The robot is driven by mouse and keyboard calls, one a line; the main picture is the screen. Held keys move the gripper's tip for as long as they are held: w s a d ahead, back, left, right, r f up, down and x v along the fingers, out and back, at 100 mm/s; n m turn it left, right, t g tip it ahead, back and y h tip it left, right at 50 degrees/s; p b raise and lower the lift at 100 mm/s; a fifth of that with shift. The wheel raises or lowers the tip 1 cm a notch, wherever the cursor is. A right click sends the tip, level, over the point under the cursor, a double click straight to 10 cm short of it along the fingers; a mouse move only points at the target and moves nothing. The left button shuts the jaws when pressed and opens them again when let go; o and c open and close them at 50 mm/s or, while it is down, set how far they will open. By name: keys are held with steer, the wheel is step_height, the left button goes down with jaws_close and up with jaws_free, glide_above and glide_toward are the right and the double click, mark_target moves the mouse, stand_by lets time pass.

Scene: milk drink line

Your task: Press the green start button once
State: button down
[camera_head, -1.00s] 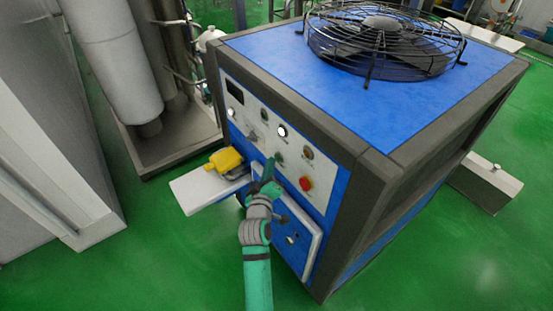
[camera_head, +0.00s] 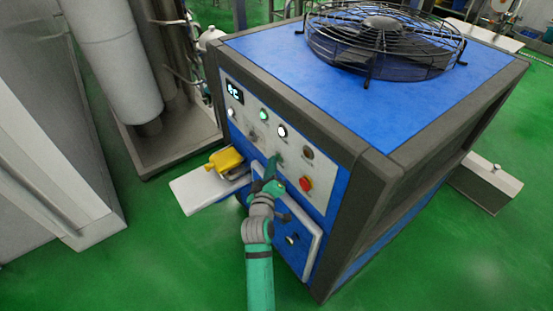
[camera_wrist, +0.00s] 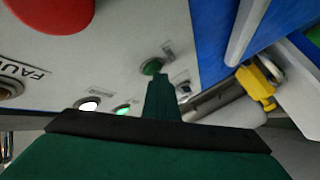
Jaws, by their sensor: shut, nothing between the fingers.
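The green start button (camera_wrist: 153,66) is round and sits on the light control panel. In the wrist view it shows just beyond the tip of my gripper (camera_wrist: 162,82), whose closed fingers partly cover its lower edge. I cannot tell whether the tip touches it. In the head view my gripper (camera_head: 274,164) is shut and empty, close in front of the panel of the blue machine (camera_head: 330,207). A green lamp (camera_head: 263,115) glows on the panel, and the small display (camera_head: 234,92) shows lit characters.
A yellow object (camera_head: 226,160) lies on a white shelf (camera_head: 197,190) at the left. The green floor in front is clear.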

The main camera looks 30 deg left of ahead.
steer(key=shift+s+a, duration=0.3)
steer(key=shift+s, duration=0.5)
steer(key=shift+s+a, duration=0.3)
steer(key=shift+s, duration=0.5)
steer(key=shift+s+a, duration=0.35)
steer(key=shift+s, duration=0.4)
steer(key=shift+s+a, duration=0.3)
steer(key=shift+s, duration=0.5)
